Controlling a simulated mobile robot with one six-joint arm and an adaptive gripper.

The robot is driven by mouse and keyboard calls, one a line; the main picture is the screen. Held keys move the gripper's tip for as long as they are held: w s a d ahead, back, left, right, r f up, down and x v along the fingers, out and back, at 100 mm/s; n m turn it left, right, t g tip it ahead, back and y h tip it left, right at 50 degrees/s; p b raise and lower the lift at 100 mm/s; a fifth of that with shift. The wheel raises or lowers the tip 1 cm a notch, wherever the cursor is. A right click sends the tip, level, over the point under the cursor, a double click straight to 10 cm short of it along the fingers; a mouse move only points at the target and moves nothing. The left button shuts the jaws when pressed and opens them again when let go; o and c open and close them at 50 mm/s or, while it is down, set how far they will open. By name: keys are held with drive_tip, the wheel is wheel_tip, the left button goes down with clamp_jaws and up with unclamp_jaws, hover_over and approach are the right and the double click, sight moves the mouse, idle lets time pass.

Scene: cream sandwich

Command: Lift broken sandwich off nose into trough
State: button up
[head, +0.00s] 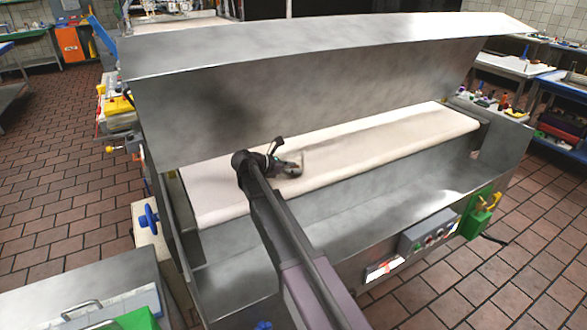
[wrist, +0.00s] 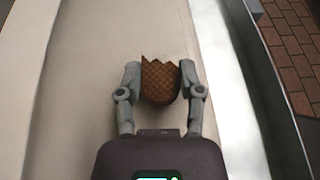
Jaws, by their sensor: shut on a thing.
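The broken sandwich (wrist: 160,82) is a brown, waffle-patterned piece with a jagged far edge and a rounded near end. In the wrist view it sits between the two grey fingers of my gripper (wrist: 160,80), which are shut on it. It is over the cream belt (wrist: 85,90); I cannot tell if it touches the belt. In the head view my gripper (head: 291,164) is low over the belt (head: 400,140), near its front edge, and the sandwich is too small to make out. The trough (head: 330,215) is the grey metal channel along the belt's front.
A raised metal hood (head: 300,100) stands behind and above the belt. A control box (head: 428,232) and a green box (head: 481,215) are on the machine's front. A blue handwheel (head: 149,218) is at the left end. The belt to the right is clear.

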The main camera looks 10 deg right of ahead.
wheel_tip(320, 180, up, 2)
drive_tip(key=shift+p, duration=0.75)
drive_tip(key=s+d+r+p, duration=0.1)
drive_tip(key=s+d, duration=0.1)
drive_tip(key=s, duration=1.4)
drive_tip(key=shift+d, duration=0.1)
